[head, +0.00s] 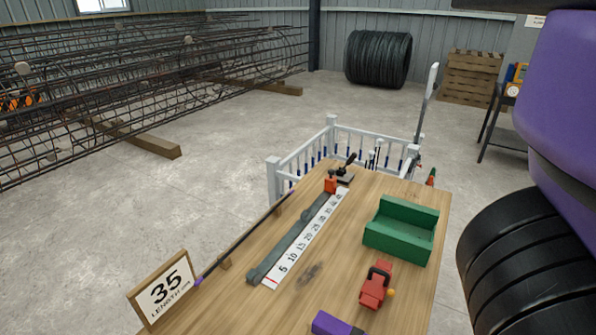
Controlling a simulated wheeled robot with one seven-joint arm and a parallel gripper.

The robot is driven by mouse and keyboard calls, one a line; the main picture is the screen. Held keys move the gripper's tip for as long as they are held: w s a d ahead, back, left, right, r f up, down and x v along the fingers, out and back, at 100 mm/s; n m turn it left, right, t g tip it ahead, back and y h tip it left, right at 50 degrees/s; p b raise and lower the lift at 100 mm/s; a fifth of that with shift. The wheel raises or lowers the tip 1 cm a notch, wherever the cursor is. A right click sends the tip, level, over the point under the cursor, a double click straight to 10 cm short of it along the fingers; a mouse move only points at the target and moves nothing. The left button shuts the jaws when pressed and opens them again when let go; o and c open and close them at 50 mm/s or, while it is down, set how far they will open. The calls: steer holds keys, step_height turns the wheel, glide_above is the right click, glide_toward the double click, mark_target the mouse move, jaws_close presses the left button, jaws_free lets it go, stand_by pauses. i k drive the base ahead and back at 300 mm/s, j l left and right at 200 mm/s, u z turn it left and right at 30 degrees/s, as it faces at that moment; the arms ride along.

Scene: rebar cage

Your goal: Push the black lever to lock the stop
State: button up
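The black lever (348,161) stands tilted up on a small black base at the far end of the wooden bench. A small orange-red block (331,184), which looks like the stop, sits just left of the lever's base, at the far end of a grey rail (290,235). I cannot tell from here how the lever and this block connect. A white scale strip (309,236) with numbers runs along the rail's right side. My gripper is not in view.
On the bench are a green holder (401,231), a red tool (376,286), a purple object (336,323) cut off below, a thin dark rod (245,238) and a "35" sign (164,290). A white railing (300,155) stands behind.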

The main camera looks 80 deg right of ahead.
mark_target(353, 155)
steer(key=z, duration=1.85)
